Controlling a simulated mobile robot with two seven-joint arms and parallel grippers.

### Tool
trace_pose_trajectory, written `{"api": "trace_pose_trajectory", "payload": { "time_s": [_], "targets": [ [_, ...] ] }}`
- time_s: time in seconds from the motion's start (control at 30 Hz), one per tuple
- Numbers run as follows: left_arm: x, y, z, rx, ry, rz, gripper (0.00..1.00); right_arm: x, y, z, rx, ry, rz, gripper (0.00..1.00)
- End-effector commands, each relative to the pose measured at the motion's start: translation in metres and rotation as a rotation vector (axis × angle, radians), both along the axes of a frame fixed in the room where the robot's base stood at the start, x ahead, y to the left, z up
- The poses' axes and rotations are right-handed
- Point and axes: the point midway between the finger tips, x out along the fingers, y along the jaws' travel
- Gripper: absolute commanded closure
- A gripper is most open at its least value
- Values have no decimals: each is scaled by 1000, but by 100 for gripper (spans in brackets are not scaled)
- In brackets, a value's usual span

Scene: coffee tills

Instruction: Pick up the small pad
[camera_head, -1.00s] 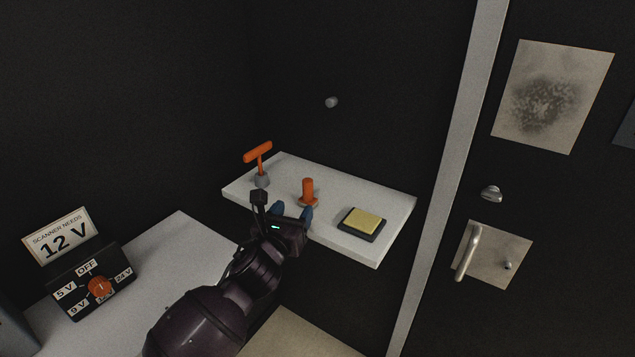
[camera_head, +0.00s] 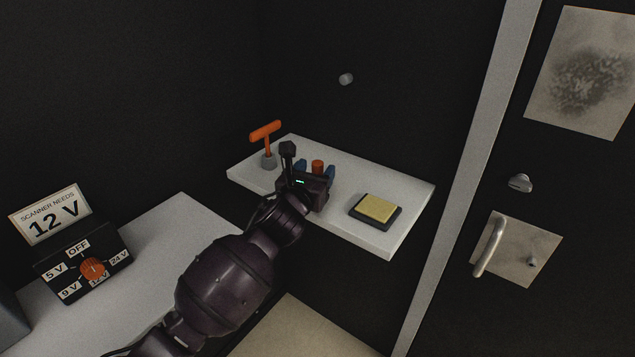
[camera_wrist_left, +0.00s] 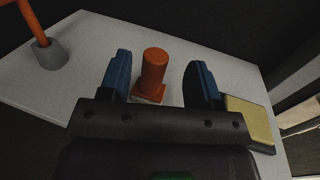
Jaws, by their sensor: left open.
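A yellow pad (camera_head: 378,208) in a flat black case lies on the white shelf (camera_head: 414,203), towards its right end; it also shows in the left wrist view (camera_wrist_left: 248,122). A small orange upright piece with a flat base (camera_head: 317,166) stands on the shelf left of it; in the left wrist view this orange piece (camera_wrist_left: 154,70) shows between the blue fingers. My left gripper (camera_head: 316,171) is open, with a finger on each side of the orange piece and a gap to each. The pad is outside the fingers, to the right. My right gripper is not in view.
An orange T-handle (camera_head: 266,138) on a grey base stands at the shelf's left end. A voltage dial box (camera_head: 85,268) and a "12 V" sign (camera_head: 50,216) are on the lower left counter. A door with a handle (camera_head: 489,247) is at right.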

Motion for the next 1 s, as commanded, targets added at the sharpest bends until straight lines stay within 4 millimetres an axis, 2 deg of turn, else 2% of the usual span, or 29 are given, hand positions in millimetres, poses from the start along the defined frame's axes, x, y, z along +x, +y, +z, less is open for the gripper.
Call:
{"api": "trace_pose_trajectory", "payload": {
  "time_s": [0.1, 0.3, 0.5, 0.77, 0.87, 1.0],
  "targets": [
    [12, -3, -10, -2, 8, -1, 43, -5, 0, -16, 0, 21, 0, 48],
    [33, -8, -11, -1, 8, 0, 43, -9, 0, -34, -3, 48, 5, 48],
    [44, -12, -7, 0, 4, 0, 43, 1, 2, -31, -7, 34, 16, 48],
    [45, -13, -3, -1, 1, 0, 43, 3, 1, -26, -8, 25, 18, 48],
    [45, -12, -3, -1, 1, 0, 55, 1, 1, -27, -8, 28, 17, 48],
    [45, -12, -3, -1, 1, 0, 76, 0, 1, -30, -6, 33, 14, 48]
  ]
}}
